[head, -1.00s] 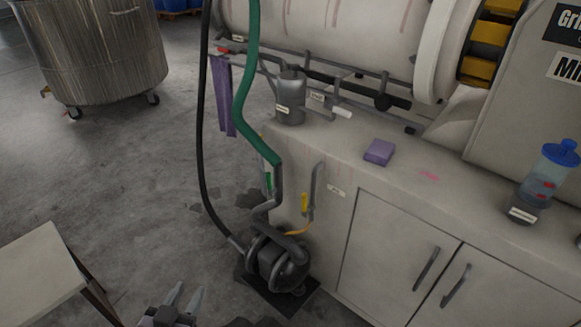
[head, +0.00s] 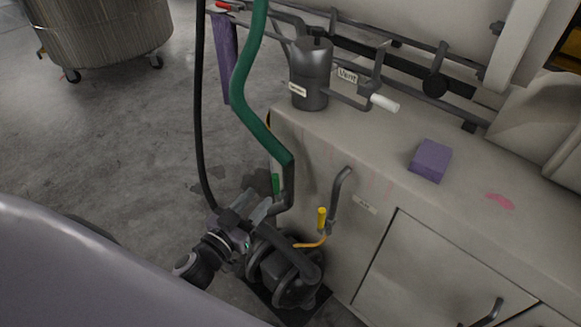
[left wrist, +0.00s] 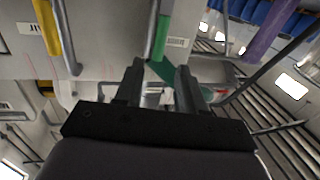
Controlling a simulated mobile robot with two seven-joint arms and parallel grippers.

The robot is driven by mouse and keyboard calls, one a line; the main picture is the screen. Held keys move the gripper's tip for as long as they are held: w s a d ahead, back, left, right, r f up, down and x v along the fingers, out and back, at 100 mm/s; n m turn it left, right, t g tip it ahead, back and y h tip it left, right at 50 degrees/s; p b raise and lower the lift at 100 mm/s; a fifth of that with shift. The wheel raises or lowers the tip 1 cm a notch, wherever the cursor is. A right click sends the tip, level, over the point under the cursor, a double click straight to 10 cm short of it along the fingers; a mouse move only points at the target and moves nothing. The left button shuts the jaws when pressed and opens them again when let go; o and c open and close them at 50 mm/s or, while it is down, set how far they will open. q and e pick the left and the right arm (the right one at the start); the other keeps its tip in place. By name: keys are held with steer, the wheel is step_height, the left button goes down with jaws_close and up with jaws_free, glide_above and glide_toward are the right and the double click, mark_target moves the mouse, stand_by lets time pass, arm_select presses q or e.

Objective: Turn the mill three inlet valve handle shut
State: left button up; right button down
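A green handle (head: 276,184) sits on the pipe at the left end of the mill's bench. A yellow handle (head: 321,219) is on a bent pipe on the cabinet front, beside a small label too small to read. I cannot tell from the labels which is the mill three inlet handle. My left gripper (head: 254,207) is open and empty, just below and left of the green handle. In the left wrist view the green handle (left wrist: 163,36) is ahead of the parted fingers, apart from them, and the yellow handle (left wrist: 47,30) is at upper left. My right gripper is not in view.
A black pump (head: 285,275) stands on the floor below my gripper. A green hose (head: 243,90) and a black hose (head: 199,110) hang close by. A white vent handle (head: 384,103) and a purple block (head: 430,160) are at the bench.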

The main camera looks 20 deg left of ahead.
mark_target(276, 195)
arm_select(q)
steer(key=shift+w+d+b, duration=0.15)
steer(key=shift+w+d, duration=0.05)
steer(key=shift+w, duration=1.15)
steer(key=shift+w+d+b, duration=0.1)
steer(key=shift+w+d, duration=0.1)
steer(key=shift+w, duration=1.2)
steer(key=shift+w+d+b, duration=0.15)
steer(key=shift+w+d, duration=0.05)
steer(key=shift+w, duration=1.15)
jaws_close()
